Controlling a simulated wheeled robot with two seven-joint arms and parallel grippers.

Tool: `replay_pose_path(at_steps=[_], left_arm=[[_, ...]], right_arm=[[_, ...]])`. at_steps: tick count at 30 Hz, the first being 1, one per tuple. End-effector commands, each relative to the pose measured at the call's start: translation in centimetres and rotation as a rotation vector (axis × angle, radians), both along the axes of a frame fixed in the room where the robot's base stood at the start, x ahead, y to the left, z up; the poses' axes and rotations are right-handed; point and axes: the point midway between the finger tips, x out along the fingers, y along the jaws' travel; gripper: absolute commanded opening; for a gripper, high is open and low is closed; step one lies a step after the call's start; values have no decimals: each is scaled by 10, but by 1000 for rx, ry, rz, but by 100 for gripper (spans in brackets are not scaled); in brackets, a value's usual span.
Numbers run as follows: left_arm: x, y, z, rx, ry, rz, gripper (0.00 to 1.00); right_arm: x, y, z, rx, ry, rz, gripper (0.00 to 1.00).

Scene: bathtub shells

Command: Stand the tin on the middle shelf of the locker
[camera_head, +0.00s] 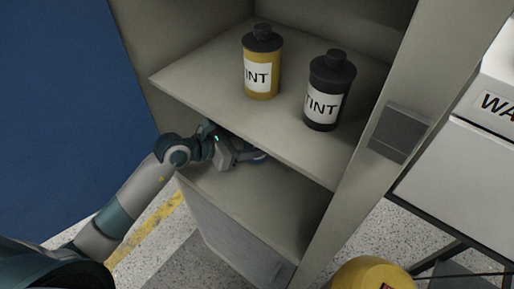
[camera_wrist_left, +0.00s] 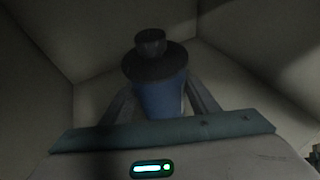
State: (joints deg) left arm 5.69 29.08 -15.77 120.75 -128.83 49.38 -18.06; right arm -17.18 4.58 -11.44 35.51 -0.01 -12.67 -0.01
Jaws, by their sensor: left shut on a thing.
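My left gripper (camera_head: 245,156) reaches into the locker (camera_head: 352,200), below the shelf with two tins and above a lower shelf board (camera_head: 265,205). In the left wrist view the gripper (camera_wrist_left: 163,105) is shut on a blue tin (camera_wrist_left: 160,98) with a dark lid and cap, its fingers on either side. The tin's cap points up in that view. In the head view the upper shelf board hides most of the tin. I cannot tell whether its base touches the lower board. My right gripper is not in view.
A yellow tin (camera_head: 261,76) and a black tin (camera_head: 329,92) stand on the upper shelf (camera_head: 215,84). A latch block (camera_head: 398,132) sits on the locker's right post. A yellow rounded object (camera_head: 365,275) is at the bottom, and a pale labelled unit (camera_head: 455,165) at right.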

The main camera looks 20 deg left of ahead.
Motion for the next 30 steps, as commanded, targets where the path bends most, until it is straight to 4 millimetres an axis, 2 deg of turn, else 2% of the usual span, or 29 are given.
replay_pose_path(at_steps=[6,18,27,30], left_arm=[[1,0,-10,-4,-9,1,2],[1,0,-12,-4,-8,1,2],[0,1,-43,-4,-6,3,2],[4,-1,-46,-4,-7,2,2]], right_arm=[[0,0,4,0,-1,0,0],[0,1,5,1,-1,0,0],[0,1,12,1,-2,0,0],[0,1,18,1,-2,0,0]])
